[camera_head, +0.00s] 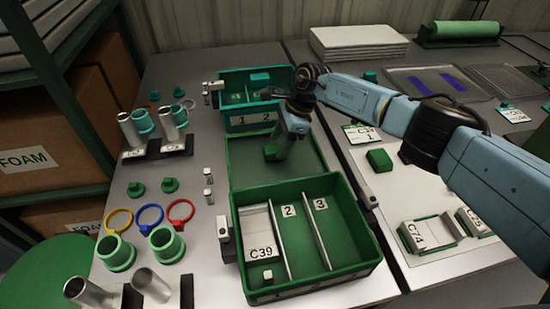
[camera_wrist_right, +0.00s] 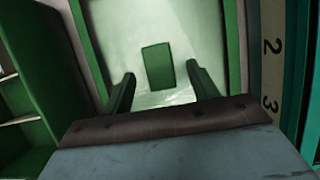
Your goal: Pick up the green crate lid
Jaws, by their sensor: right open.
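The green crate lid (camera_head: 245,175) lies flat between the two green crates in the head view, a panel with a raised rim. In the right wrist view its pale green face fills the middle, and a dark green block handle (camera_wrist_right: 157,67) stands on it. My right gripper (camera_head: 277,152) is over the lid, pointing down. In the wrist view my right gripper (camera_wrist_right: 162,88) has its green fingers apart, with the handle ahead between them and a gap on both sides. My arm hides part of the lid in the head view. My left gripper is not in view.
A divided green crate (camera_head: 375,270) stands in front of the lid and a smaller teal-green crate (camera_head: 225,98) behind it. Cups, metal tubes and colored rings such as a blue ring (camera_head: 150,217) stand to the left. A second table holds trays on the right.

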